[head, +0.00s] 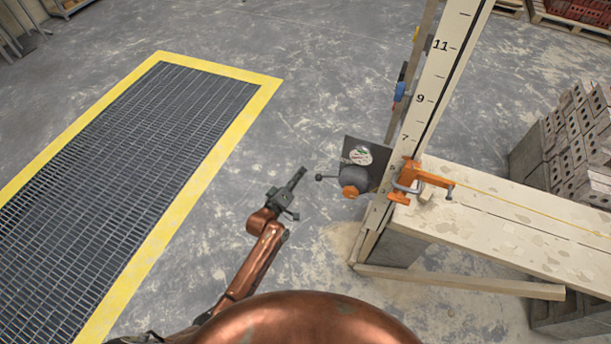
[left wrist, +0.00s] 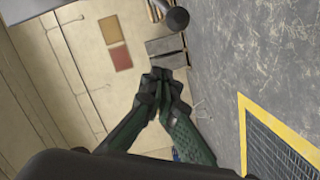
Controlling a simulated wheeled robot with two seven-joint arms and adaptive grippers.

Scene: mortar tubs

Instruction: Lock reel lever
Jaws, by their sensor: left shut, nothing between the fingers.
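The reel (head: 356,178) is a grey drum with an orange knob (head: 350,191), mounted on a dark plate at the foot of the marked upright post. Its lever (head: 319,177) sticks out to the left and ends in a dark ball. My left gripper (head: 303,171) is shut and empty, its tips a little left of the lever ball in the head view. In the left wrist view the shut fingertips (left wrist: 160,84) show with a dark ball (left wrist: 177,19) above them, apart from them; it looks like the lever's end. My right gripper is not in view.
An orange clamp (head: 425,180) grips the plank bench (head: 500,210) right of the post (head: 435,80). Stacked blocks (head: 575,145) stand at the right. A floor grating with a yellow border (head: 215,130) lies left.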

